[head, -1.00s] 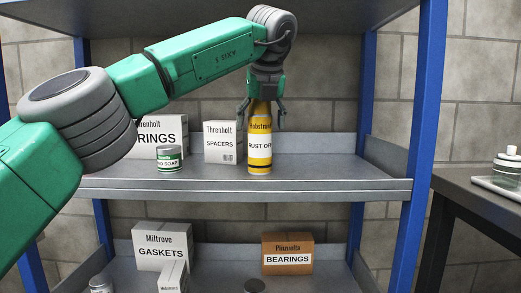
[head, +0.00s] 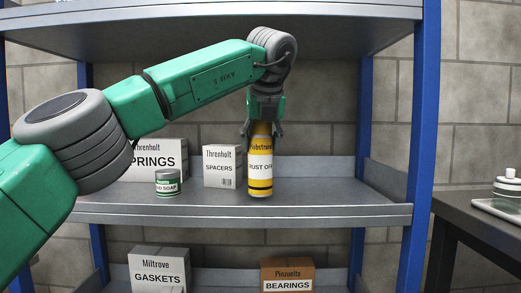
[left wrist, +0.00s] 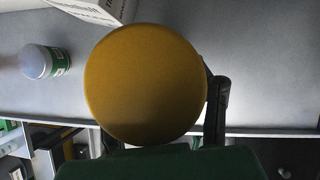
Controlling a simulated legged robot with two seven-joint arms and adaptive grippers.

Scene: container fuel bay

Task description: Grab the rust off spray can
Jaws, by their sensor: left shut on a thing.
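The rust off spray can (head: 260,173) is yellow with a white label and stands upright near the front of the middle shelf, in the centre of the head view. My left gripper (head: 262,148) comes from above and is shut on its upper part, one finger on each side. The can's base appears to be on the shelf. In the left wrist view the can's round yellow top (left wrist: 146,85) fills the middle and hides most of the fingers; one dark finger (left wrist: 215,110) shows at its right. My right gripper is not in view.
The shelf (head: 330,212) also holds a hand soap tin (head: 167,182), a spacers box (head: 222,167) and a springs box (head: 160,158) left of the can. The shelf is clear to its right. An upper shelf (head: 210,12) hangs above the arm. A blue post (head: 420,130) stands right.

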